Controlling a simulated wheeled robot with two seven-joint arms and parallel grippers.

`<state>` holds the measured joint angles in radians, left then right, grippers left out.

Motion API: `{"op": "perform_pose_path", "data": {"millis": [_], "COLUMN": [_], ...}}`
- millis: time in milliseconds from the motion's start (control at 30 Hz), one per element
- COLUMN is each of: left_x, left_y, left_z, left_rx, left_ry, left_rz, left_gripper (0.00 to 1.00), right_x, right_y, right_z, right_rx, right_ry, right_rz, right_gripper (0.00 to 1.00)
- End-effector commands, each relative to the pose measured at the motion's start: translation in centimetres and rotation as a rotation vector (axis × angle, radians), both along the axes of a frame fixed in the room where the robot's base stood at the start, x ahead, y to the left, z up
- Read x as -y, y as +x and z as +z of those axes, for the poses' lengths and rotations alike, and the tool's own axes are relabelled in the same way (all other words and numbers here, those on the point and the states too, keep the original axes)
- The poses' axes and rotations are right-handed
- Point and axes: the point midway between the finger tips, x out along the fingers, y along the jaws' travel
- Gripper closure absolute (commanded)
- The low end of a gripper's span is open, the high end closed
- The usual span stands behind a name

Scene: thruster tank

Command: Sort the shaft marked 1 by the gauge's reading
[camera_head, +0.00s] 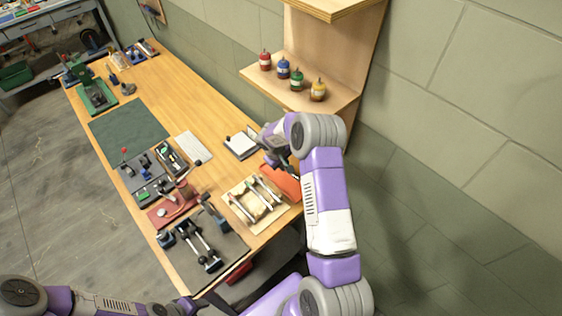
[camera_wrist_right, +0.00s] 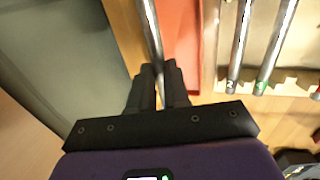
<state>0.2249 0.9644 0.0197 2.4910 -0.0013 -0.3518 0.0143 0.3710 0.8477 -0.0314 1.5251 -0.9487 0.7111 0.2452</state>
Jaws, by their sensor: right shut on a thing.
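My right gripper (camera_wrist_right: 158,85) is shut on a slim metal shaft (camera_wrist_right: 151,28), which runs up between the fingers in the right wrist view. No number shows on this shaft. A wooden rack (camera_wrist_right: 288,87) on the right there holds other shafts, one marked 2 (camera_wrist_right: 238,45) and one with a green mark (camera_wrist_right: 277,45). In the head view the rack (camera_head: 236,191) lies near the bench's right edge. My right gripper (camera_head: 283,158) is beside an orange-red tray (camera_head: 289,184), partly hidden by my arm. I cannot tell for certain which bench device is the gauge.
A device on a red base (camera_head: 160,216) and a dark mat with metal parts (camera_head: 232,249) stand near the rack. A green mat (camera_head: 128,133) is clear. Several bottles stand on a wooden shelf (camera_head: 336,99) by the wall.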

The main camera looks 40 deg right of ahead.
Motion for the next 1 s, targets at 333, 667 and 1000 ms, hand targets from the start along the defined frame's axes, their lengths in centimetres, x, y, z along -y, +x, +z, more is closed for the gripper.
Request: {"op": "perform_pose_path", "data": {"millis": [333,667,1000], "left_x": [0.0,0.0,0.0], "left_y": [0.0,0.0,0.0], "left_z": [-1.1,-2.3,-4.3], "left_rx": [0.0,0.0,0.001], "left_ry": [0.0,0.0,0.0], "left_rz": [0.0,0.0,0.0], "left_gripper": [0.54,0.54,0.54], "right_x": [0.0,-0.1,-0.1], "right_y": [0.0,0.1,0.0], "right_z": [-2.1,-4.4,-6.9], "right_rx": [0.002,0.002,0.002], "right_ry": [0.0,0.0,0.0], "right_rz": [-0.002,-0.001,-0.002], "right_gripper": [1.0,1.0,1.0]}}
